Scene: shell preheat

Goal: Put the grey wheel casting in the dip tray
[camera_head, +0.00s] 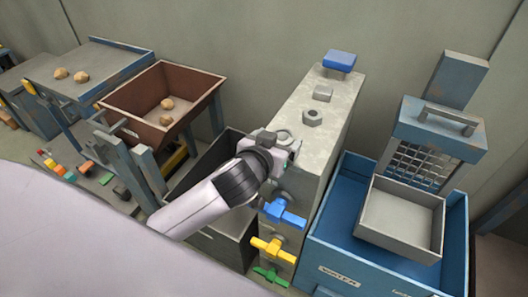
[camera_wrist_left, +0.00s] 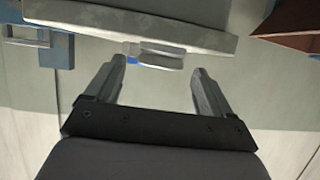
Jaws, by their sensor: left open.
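My left gripper (camera_head: 291,147) is at the near-left side of the tall grey block (camera_head: 325,135), below a round grey piece on its top. Its fingers are open in the left wrist view (camera_wrist_left: 160,75), with a small grey part (camera_wrist_left: 158,57) and a bit of blue beyond them, apart from both fingers. A grey hex-shaped piece (camera_head: 312,117) and a smaller grey piece (camera_head: 323,93) lie on the block top. I cannot tell which piece is the wheel casting. A light grey open tray (camera_head: 399,218), likely the dip tray, stands empty on the blue tank. My right gripper is out of view.
Blue, yellow and green valve handles (camera_head: 283,214) stick out of the block's front. The blue tank (camera_head: 335,225) is labelled water; a wire mesh guard (camera_head: 415,165) stands behind the tray. A brown hopper (camera_head: 150,90) with tan lumps stands at the left.

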